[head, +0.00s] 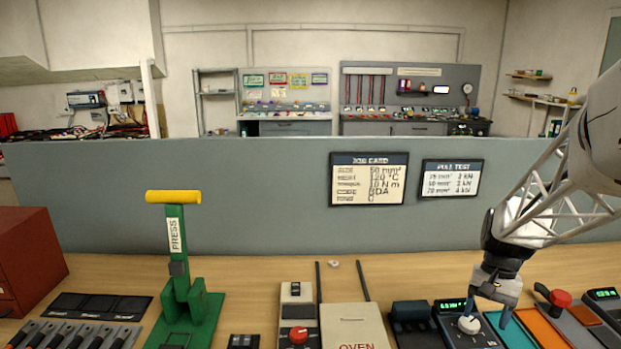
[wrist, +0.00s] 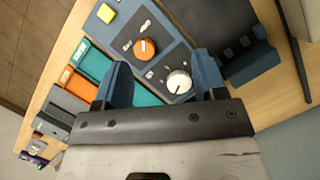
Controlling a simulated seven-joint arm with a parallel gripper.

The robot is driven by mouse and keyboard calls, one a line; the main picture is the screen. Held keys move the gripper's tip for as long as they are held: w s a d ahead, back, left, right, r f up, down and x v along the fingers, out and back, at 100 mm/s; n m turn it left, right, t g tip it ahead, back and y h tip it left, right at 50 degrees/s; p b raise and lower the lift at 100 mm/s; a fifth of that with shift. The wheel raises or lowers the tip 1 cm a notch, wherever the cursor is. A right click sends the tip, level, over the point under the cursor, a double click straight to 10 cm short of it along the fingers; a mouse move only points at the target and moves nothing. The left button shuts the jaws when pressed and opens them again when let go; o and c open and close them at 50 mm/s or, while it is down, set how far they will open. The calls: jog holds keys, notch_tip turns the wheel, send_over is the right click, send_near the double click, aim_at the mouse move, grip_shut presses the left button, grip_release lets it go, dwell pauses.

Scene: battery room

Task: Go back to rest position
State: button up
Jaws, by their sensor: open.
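My gripper (head: 488,314) is at the right of the bench in the head view, pointing down with its fingers apart. In the wrist view my gripper (wrist: 162,62) also shows open, with nothing held between its fingers. A white knob (head: 469,324) on a dark panel with a green display is by the left finger. In the wrist view the white knob (wrist: 178,82) appears between the fingers, nearer the right one. I cannot tell whether a finger touches it. An orange knob (wrist: 145,48) sits on the same panel.
Teal and orange trays (head: 539,328) and a red-knobbed lever (head: 560,299) lie right of the gripper. A green press (head: 186,290) with a yellow handle stands left. The oven box (head: 352,326) is in the middle. A grey partition (head: 240,200) rises behind the bench.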

jog(key=s+a+r+n+t+h, duration=0.1)
jog(key=s+a+r+n+t, duration=0.1)
jog(key=s+a+r, duration=0.3)
jog(key=s+a+r+n+t+h, duration=0.1)
jog(key=s+a+r+n+t, duration=0.2)
jog(key=s+a, duration=1)
jog(key=shift+a+r+n, duration=0.8)
jog(key=shift+a+r, duration=0.05)
jog(key=shift+a, duration=0.3)
jog(key=shift+o, duration=0.5)
jog(key=shift+w, duration=0.2)
dwell(4.2)
